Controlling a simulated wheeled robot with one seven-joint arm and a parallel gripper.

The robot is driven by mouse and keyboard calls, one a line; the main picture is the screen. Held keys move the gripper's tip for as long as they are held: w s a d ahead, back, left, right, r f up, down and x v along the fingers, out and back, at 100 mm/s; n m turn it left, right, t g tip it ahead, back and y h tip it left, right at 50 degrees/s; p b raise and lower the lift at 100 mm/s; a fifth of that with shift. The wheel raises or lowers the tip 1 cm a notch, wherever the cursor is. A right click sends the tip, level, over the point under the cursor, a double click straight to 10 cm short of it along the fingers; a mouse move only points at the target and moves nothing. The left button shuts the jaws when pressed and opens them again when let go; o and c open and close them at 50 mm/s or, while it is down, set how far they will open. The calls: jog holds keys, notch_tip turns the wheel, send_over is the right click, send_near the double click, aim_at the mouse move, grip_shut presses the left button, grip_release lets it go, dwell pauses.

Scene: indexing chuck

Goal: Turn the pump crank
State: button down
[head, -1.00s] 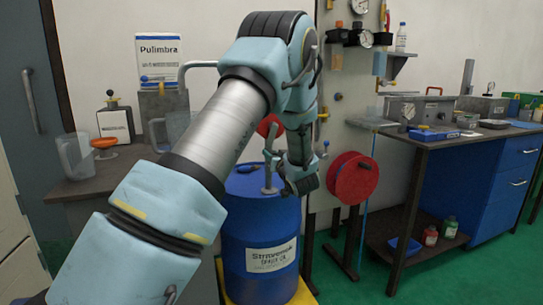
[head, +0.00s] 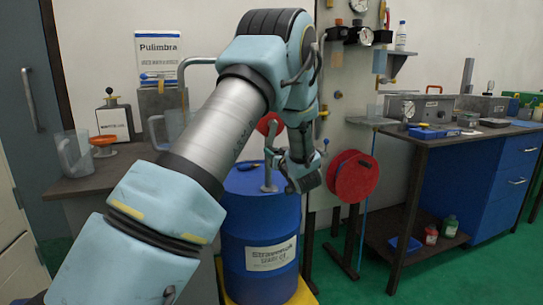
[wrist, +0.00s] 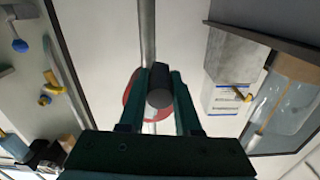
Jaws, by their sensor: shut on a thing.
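A blue drum (head: 262,235) stands in the middle of the head view. The pump's grey pipe (head: 268,178) rises from its lid, and a bent spout (head: 200,62) shows behind my arm. A red round part (head: 268,123) shows above the drum, partly hidden by my arm. In the wrist view my gripper (wrist: 158,76) is shut on the dark crank grip (wrist: 160,91), one green finger on each side. A red disc shows behind the grip. In the head view my gripper's hand is beside the pipe above the drum; its fingertips are hard to make out.
A red hose reel (head: 353,177) is close on the right of the drum. A dark bench with blue drawers (head: 500,180) stands further right.

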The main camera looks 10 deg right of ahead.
jog(key=shift+d+f+n+b, duration=0.3)
jog(key=shift+d+n+b, duration=0.3)
jog(key=shift+n+b, duration=0.15)
jog(key=w+d+r+n+b, duration=0.1)
jog(key=d+r+n+b, duration=0.65)
jog(key=n+b, duration=0.65)
notch_tip(320, 180, up, 9)
jog(key=a+n+b, duration=0.2)
jog(key=n+b, duration=0.9)
jog(key=n, duration=0.6)
jog(key=shift+a+f, duration=0.15)
jog(key=shift+a, duration=0.1)
jog(key=shift+s+n, duration=0.1)
jog(key=shift+n, duration=0.25)
